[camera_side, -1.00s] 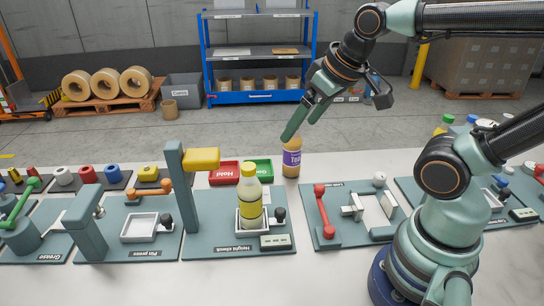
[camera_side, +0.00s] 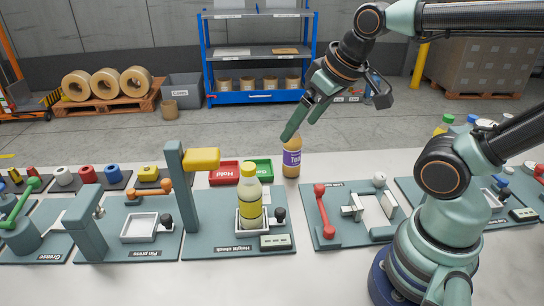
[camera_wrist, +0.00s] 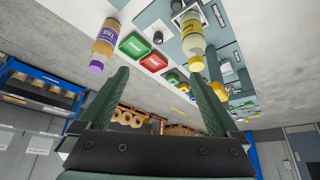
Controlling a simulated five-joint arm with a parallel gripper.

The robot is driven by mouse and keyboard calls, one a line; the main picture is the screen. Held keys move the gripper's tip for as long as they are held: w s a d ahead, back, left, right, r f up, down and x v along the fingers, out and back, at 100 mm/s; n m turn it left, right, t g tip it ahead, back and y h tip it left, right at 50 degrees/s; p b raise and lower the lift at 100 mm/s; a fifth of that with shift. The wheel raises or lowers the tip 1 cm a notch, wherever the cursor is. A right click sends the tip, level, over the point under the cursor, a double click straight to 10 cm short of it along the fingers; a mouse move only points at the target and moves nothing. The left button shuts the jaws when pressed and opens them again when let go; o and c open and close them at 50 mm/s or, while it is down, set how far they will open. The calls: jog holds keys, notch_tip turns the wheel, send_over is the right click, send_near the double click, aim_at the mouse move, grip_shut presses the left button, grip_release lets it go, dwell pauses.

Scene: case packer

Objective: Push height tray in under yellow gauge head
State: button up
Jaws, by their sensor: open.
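The height tray (camera_side: 237,223) is a small white tray on the height check plate (camera_side: 205,243), with a dark knob (camera_side: 280,214) at its right. A bottle of yellow liquid with a yellow cap (camera_side: 249,199) stands upright in it; the bottle also shows in the wrist view (camera_wrist: 193,40). The yellow gauge head (camera_side: 202,159) sits on a green post to the left of the bottle and higher than most of it. My gripper (camera_side: 302,124) is open and empty, up and to the right of the tray. The wrist view shows its two fingers (camera_wrist: 157,90) spread apart.
A bottle with a purple label (camera_side: 292,158) stands behind the plate, near my fingers. The pin press (camera_side: 92,225) is left, and a station with a red lever (camera_side: 322,205) is right.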

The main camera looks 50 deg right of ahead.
jog(key=shift+f, duration=0.1)
jog(key=c, duration=0.8)
jog(key=n+g, duration=0.6)
jog(key=n, duration=1.2)
send_over(280, 210)
notch_tip(280, 210, down, 10)
jog(key=r, duration=0.1)
notch_tip(280, 210, down, 13)
jog(key=shift+r, duration=0.15)
jog(key=shift+c, duration=0.4)
grip_shut()
